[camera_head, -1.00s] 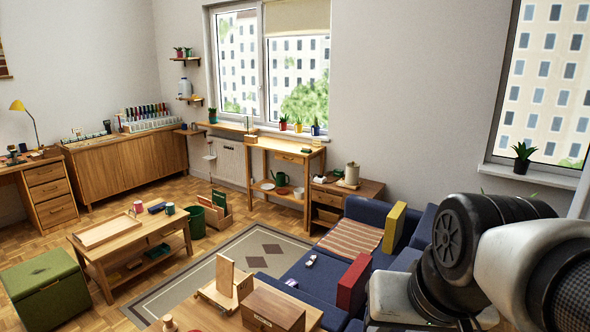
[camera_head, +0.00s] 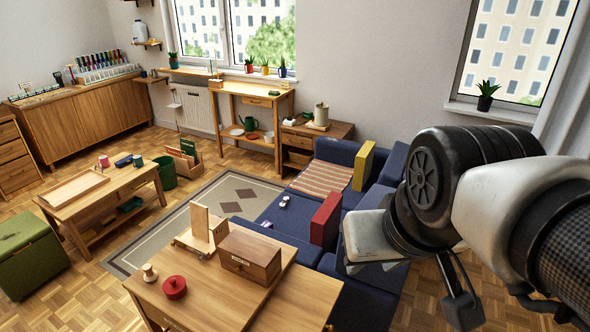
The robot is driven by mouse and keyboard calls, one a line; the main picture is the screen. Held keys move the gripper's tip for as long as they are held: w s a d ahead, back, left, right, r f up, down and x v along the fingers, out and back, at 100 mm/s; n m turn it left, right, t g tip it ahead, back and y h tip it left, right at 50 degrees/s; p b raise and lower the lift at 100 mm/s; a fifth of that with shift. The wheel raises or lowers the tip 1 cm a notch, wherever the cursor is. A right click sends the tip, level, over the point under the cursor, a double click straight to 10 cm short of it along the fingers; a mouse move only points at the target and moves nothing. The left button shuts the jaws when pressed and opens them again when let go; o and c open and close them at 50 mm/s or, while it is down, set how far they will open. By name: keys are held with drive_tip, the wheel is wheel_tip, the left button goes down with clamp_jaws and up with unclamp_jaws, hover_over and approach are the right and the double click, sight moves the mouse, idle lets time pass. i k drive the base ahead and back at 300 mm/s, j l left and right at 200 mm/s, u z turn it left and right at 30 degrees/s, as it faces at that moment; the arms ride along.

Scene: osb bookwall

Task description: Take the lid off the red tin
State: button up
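A small round red tin (camera_head: 174,287) stands upright on the near wooden table (camera_head: 215,310). A small raised knob shows on its top, and the lid appears to be on it. My arm fills the right side of the view, over the blue sofa. A dark part that looks like my gripper (camera_head: 463,309) hangs low at the right, well apart from the tin. Its fingers are not clear enough to tell open from shut.
A wooden box (camera_head: 249,257) and a wooden stand (camera_head: 203,231) are behind and right of the tin. A small wooden knobbed piece (camera_head: 149,273) stands left of it. The blue sofa (camera_head: 290,207) adjoins the table's far right.

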sight(173, 285)
drive_tip(key=k+j+u, duration=0.2)
drive_tip(key=j, duration=0.3)
drive_tip(key=i+j+u, duration=0.1)
drive_tip(key=j+u, duration=0.15)
drive_tip(key=j, duration=0.2)
drive_tip(key=k, duration=0.65)
